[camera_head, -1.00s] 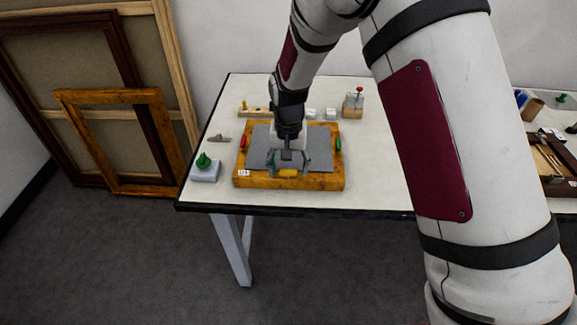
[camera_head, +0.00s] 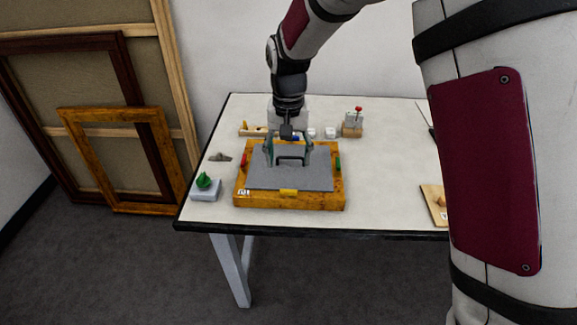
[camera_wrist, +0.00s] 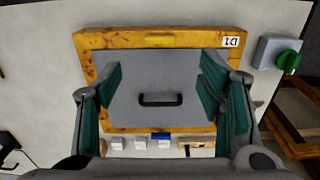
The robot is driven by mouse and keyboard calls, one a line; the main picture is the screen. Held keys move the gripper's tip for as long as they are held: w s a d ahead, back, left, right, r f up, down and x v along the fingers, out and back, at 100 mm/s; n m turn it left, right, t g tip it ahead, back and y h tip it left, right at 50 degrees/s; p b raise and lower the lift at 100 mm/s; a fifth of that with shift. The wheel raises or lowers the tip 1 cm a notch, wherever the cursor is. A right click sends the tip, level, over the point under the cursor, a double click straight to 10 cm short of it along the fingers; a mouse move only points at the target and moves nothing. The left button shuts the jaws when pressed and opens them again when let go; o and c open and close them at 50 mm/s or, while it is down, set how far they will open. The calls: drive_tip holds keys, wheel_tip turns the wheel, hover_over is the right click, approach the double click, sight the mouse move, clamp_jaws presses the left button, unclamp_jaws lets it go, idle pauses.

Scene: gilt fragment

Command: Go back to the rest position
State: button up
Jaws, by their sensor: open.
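My gripper (camera_head: 289,152) is open and empty above a grey plate with a dark handle (camera_head: 290,178). The plate lies on a yellow-orange wooden frame (camera_head: 242,201) on the white table. In the wrist view, the grey plate (camera_wrist: 165,72) and its black handle show between my open fingers (camera_wrist: 160,100), with the handle clear of both. The wooden frame (camera_wrist: 98,40) carries a "D1" label there. Small coloured pieces, red, green and yellow, sit along the frame's edges in the head view.
A grey block with a green knob (camera_head: 205,187) stands left of the frame. Small white blocks (camera_head: 330,132) and a wooden block with a red knob (camera_head: 353,123) stand behind. A wooden board (camera_head: 434,205) lies at right. Picture frames (camera_head: 118,165) lean on the wall at left.

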drive_tip(key=shift+r, duration=0.35)
drive_tip(key=s+d+r+t, duration=0.1)
drive_tip(key=s+d+r, duration=0.35)
drive_tip(key=r, duration=0.25)
drive_tip(key=s+d+r+t, duration=0.1)
drive_tip(key=s+d+r, duration=0.3)
drive_tip(key=d+r, duration=0.25)
drive_tip(key=s+d+r+t, duration=0.1)
drive_tip(key=s+d, duration=0.3)
drive_tip(key=s, duration=0.5)
drive_tip(key=s+d+r+t, duration=0.2)
drive_tip(key=s+d, duration=0.3)
drive_tip(key=s, duration=0.3)
drive_tip(key=shift+s+r+n, duration=0.3)
drive_tip(key=shift+s+r, duration=0.05)
drive_tip(key=shift+r, duration=0.55)
